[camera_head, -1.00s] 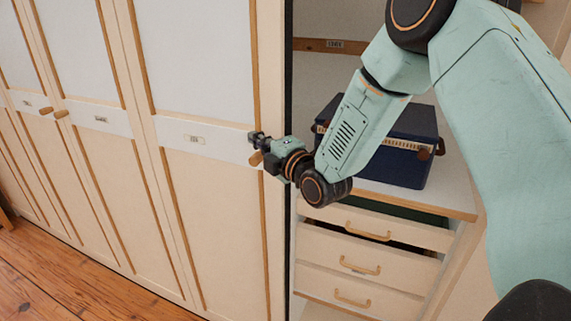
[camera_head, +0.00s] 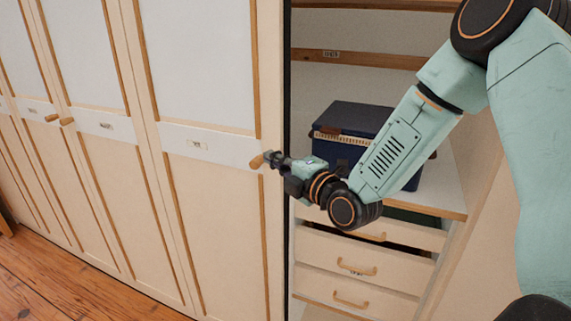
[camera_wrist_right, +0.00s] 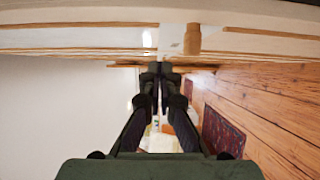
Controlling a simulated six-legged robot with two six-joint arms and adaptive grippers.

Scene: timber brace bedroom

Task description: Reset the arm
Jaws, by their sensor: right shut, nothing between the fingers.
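My right gripper (camera_head: 272,157) is shut and empty, just to the right of a wooden door knob (camera_head: 257,161) on the pale wardrobe door (camera_head: 215,210). In the head view they look very close, and I cannot tell whether they touch. In the right wrist view the closed fingers (camera_wrist_right: 160,70) point towards the door, with the knob (camera_wrist_right: 193,40) up and to the right, apart from the fingertips. My right arm reaches in from the right across the open wardrobe bay. My left gripper is not in view.
Behind my arm, a dark blue box (camera_head: 350,118) stands on a shelf (camera_head: 440,195), above several drawers (camera_head: 345,255) with wooden handles. More wardrobe doors (camera_head: 90,130) run to the left. A red rug (camera_wrist_right: 222,132) lies on the wooden floor (camera_head: 60,270), which is otherwise clear.

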